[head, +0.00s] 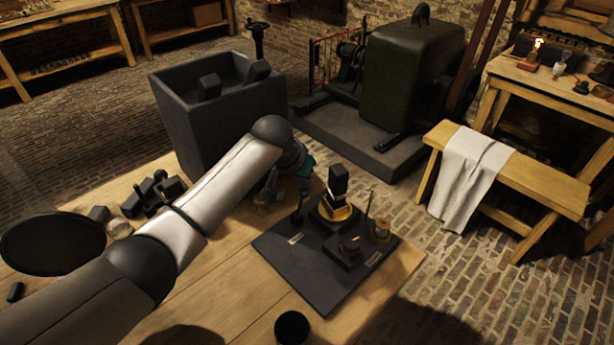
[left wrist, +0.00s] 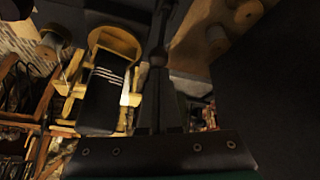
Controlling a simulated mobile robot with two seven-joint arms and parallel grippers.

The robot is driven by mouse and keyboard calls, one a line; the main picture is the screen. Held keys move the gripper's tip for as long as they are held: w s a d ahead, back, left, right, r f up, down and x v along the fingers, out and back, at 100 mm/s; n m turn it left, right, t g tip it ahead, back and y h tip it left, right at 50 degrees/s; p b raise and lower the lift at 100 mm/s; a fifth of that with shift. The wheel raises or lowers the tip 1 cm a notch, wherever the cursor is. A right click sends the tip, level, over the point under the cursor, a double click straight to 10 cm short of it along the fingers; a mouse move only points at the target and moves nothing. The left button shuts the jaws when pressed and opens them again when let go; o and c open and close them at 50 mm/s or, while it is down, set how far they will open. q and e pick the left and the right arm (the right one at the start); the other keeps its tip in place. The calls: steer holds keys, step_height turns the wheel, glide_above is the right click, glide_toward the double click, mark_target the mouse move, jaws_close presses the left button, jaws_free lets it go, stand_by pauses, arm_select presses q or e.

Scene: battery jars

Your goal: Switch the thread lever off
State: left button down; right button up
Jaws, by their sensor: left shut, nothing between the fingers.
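A black board (head: 285,262) lies on the wooden table and carries small devices with pale labels. A thin upright lever (head: 301,203) stands at its left side, and another (head: 368,203) stands at its right. I cannot read which is the thread lever. My left gripper (head: 268,190) is at the far left of the board, near the left lever, partly hidden by my forearm. In the left wrist view its shut fingers (left wrist: 159,85) are empty. A dark round knob (left wrist: 158,56) shows at their tips; I cannot tell whether they touch. My right gripper is out of view.
A block-topped brass device (head: 337,185) stands mid-board, with a wooden spool (head: 380,231) to its right. A dark open bin (head: 222,110) stands behind the table. A black round dish (head: 52,244) and dark blocks (head: 150,192) lie left. A black cup (head: 292,328) stands in front.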

arm_select(q)
steer(key=shift+a, duration=0.1)
stand_by(0.3)
steer(key=shift+s+a+r+t+h+p, duration=0.1)
steer(key=shift+s+a+t+h+p, duration=0.15)
steer(key=shift+p, duration=0.25)
steer(key=shift+s+a+r+t+h+p, duration=0.1)
steer(key=shift+s+t+h+p, duration=0.2)
steer(key=shift+p, duration=0.25)
